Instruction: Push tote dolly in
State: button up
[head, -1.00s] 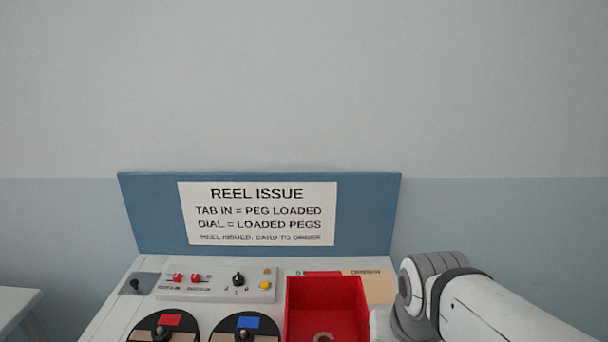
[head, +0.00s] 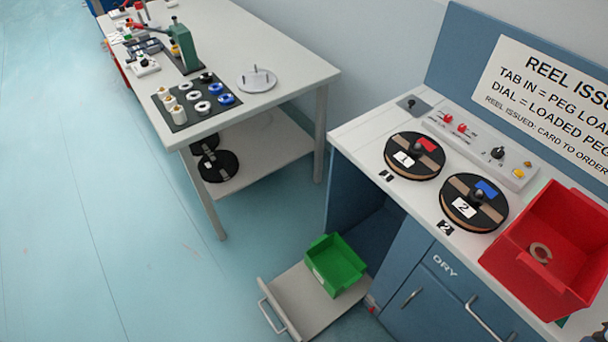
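The tote dolly (head: 309,307) is a low grey platform on the floor, with a metal loop handle (head: 270,316) at its front left. A green tote (head: 337,264) stands on its back part. The dolly sticks out of an open bay (head: 362,228) in the blue cabinet, left of the door marked DRY. How far its back end reaches into the bay is partly hidden. My gripper is not in view; only a small dark bit shows at the right edge, which I cannot make out.
A red bin (head: 554,250) with a ring inside and two reels (head: 414,156) sit on the cabinet top. The DRY door (head: 436,296) is shut. A grey workbench (head: 310,72) with spools and a lower shelf stands left. The blue floor (head: 110,240) left of the dolly is clear.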

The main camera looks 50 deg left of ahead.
aim_at(305, 309)
jog(key=z, duration=0.15)
jog(key=k, duration=0.2)
jog(key=u, duration=2.45)
jog(key=k, duration=0.55)
jog(key=u, duration=0.7)
jog(key=i, duration=1.05)
jog(key=z, duration=0.6)
